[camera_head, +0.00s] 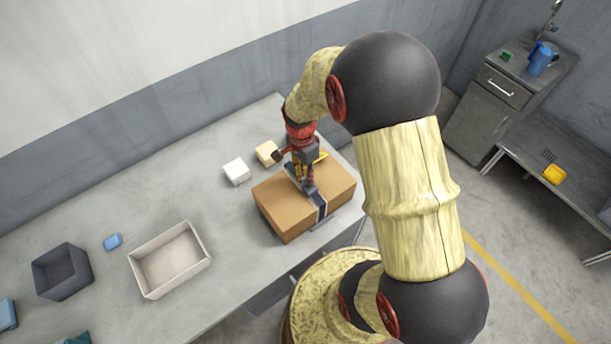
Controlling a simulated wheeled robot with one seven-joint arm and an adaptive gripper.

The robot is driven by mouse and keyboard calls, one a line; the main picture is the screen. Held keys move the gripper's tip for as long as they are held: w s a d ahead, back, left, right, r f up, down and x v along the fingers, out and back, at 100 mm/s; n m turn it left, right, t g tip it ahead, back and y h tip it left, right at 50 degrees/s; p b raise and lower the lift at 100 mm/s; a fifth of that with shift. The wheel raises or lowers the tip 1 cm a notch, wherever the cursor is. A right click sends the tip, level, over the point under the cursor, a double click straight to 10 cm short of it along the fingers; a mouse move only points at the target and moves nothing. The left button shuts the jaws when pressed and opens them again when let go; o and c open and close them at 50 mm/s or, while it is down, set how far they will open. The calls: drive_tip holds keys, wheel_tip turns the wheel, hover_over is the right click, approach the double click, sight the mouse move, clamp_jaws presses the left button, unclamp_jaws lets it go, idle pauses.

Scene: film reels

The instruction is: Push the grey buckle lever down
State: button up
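A brown cardboard box (283,209) sits on the grey table, with a dark strap (321,206) running across its top and down its front side. A small grey piece, which looks like the buckle lever (309,188), shows on the strap at the top of the box. My gripper (302,181) points down over the box top, right at the buckle. It hides much of the buckle, and I cannot tell whether it touches the lever. Its fingers are too small and overlapped to show whether they are open or shut.
White (236,171) and cream (267,153) blocks lie behind the box. A cabinet (493,103) stands far right. The table between tray and box is clear.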

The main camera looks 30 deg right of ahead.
clamp_jaws()
idle(0.4)
drive_tip(key=shift+w+g+p, duration=0.3)
drive_tip(key=shift+g+p, duration=0.2)
drive_tip(key=shift+g, duration=0.25)
drive_tip(key=shift+w+g+p, duration=0.25)
drive_tip(key=shift+g+p, duration=0.2)
drive_tip(key=shift+g, duration=0.3)
drive_tip(key=shift+f, duration=0.1)
drive_tip(key=shift+o, duration=1.4)
unclamp_jaws()
